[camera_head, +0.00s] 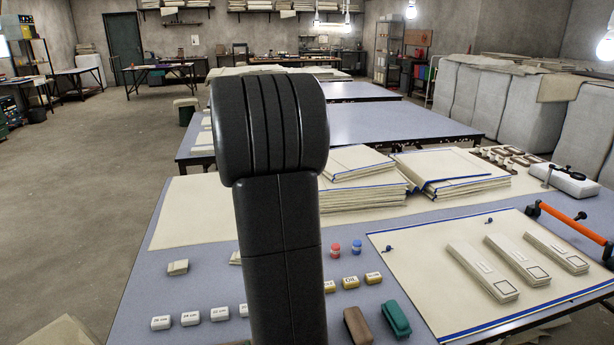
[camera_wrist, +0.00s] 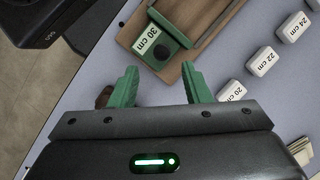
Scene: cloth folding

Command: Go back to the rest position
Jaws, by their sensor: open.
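My gripper (camera_wrist: 158,88) shows in the wrist view with its two green fingers apart and nothing between them. Just past the fingertips lies a green block labelled "30 cm" (camera_wrist: 162,45), on a brown wooden piece (camera_wrist: 130,30). The fingers look apart from the block. In the head view my black arm stands upright in the middle and hides part of the table (camera_head: 140,300); the gripper does not show there.
White labelled blocks (camera_head: 190,318) lie along the table's front, and in the wrist view (camera_wrist: 262,61). Stacks of folded cloth (camera_head: 355,190) lie behind my arm. A cloth with blue edging (camera_head: 410,270) bears several folded strips (camera_head: 480,268). Open floor (camera_head: 90,190) lies at left.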

